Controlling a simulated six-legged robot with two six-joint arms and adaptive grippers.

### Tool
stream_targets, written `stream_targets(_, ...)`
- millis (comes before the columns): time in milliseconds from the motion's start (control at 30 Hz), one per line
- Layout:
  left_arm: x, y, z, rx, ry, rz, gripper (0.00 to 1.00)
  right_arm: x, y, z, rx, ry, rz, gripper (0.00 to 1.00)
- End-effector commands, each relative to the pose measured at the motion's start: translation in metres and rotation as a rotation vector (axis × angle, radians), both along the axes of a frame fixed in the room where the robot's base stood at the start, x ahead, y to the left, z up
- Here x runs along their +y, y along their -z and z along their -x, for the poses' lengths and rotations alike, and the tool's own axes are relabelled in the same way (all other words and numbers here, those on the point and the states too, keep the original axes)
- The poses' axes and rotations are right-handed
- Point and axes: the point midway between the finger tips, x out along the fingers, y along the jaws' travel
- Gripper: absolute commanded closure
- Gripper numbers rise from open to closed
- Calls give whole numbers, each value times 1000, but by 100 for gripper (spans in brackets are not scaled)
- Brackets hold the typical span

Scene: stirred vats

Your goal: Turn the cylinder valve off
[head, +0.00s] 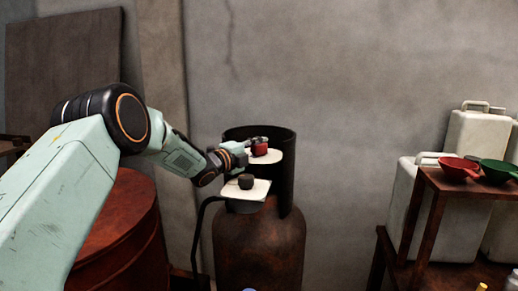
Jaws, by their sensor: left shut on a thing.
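A rusty brown gas cylinder (258,250) stands upright against the wall, with a dark open collar (286,175) around its top. Inside the collar a small red valve knob (260,149) sits on a pale plate (270,158). My left gripper (256,144) reaches in from the left and is shut on the red knob; its fingers partly cover it. A dark knob (246,181) sits on a second pale plate (257,192) nearer to me. My right gripper is not in view.
A black hose (197,235) hangs down the cylinder's left side. A rusty red drum (125,225) stands left, behind my arm. At right, a wooden stand (440,185) bears a red funnel (458,168) and a green one (497,170), beside white jerrycans (474,133).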

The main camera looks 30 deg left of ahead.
Motion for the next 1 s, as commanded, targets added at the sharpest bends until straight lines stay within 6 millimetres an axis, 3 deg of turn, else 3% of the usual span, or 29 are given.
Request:
stream_targets(133,-1,2,0,3,1,-1,99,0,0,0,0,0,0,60)
stream_targets(167,-1,2,0,3,1,-1,66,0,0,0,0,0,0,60)
stream_targets(400,0,1,0,2,0,-1,45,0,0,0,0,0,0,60)
stream_targets(767,1,1,2,1,-2,0,44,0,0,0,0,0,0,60)
stream_targets(1000,9,0,25,1,-5,5,44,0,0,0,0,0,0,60)
